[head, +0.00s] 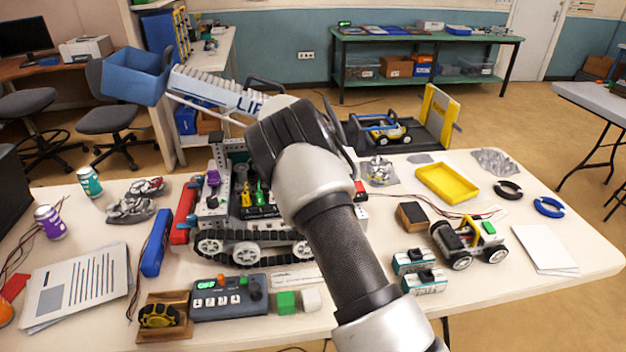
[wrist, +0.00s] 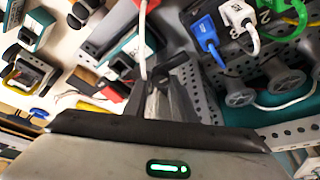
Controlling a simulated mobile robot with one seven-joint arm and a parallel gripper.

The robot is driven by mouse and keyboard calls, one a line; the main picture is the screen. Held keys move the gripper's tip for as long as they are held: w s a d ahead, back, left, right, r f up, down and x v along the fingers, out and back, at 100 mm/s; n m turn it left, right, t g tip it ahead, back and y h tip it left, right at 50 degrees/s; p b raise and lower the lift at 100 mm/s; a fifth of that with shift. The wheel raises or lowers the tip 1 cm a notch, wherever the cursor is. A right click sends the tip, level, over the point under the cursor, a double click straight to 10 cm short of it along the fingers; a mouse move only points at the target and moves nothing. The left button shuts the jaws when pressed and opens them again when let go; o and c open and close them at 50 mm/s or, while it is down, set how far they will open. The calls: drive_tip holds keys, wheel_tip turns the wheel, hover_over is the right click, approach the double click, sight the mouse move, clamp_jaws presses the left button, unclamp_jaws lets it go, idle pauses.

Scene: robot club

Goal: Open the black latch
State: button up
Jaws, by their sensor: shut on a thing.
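In the head view my arm reaches over the tracked robot on the white table, and its dark wrist covers the robot's right part. My fingertips are hidden there. In the wrist view my gripper (wrist: 160,95) points at the robot's perforated grey metal frame (wrist: 205,95). It is shut on a small dark part, apparently the black latch (wrist: 152,82), beside the frame. The latch is mostly hidden by the fingers, and I cannot make out how far it is turned.
Blue, white and green plugs (wrist: 208,35) on cables sit close to the right of my gripper in the wrist view. In the head view the tracked robot's raised arm carries a blue bucket (head: 137,77). A yellow tray (head: 447,183) and a wheeled car (head: 468,242) stand to the right.

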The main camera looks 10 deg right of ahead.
drive_tip(key=o, duration=1.1)
drive_tip(key=shift+c, duration=0.2)
drive_tip(key=v, duration=1.7)
drive_tip(key=shift+r, duration=0.25)
